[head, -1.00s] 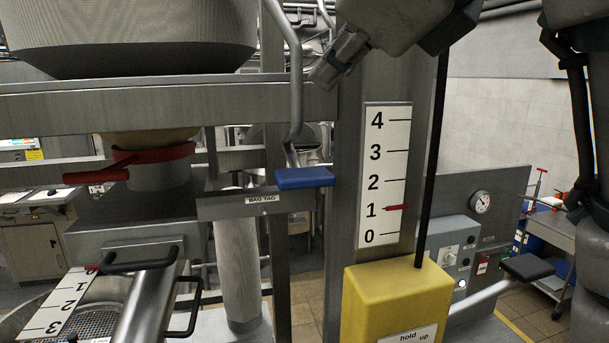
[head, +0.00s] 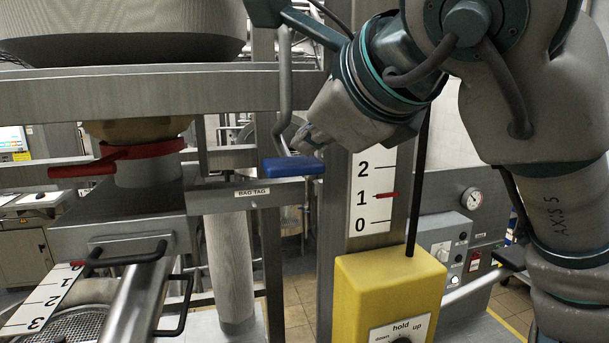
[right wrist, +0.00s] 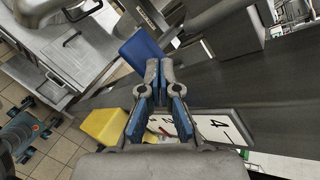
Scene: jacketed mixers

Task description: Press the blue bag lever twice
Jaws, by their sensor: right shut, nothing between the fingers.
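The blue bag lever (head: 293,166) is a flat blue paddle by the BAG TAG label (head: 252,192), left of the number scale. It sits at the bottom of a bent grey rod (head: 284,95). My right gripper (head: 309,141) is just above the lever's right part, pointing down and left. In the right wrist view the blue lever (right wrist: 143,51) lies just beyond and left of the fingertips (right wrist: 159,66). The fingers are shut and empty; I cannot tell whether they touch the lever. My left gripper is not in view.
A yellow control box (head: 388,295) with a dial stands below the number scale (head: 371,200). A red-handled valve (head: 120,157) is at the left under the grey beam (head: 150,98). A steel post stands close behind my right gripper.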

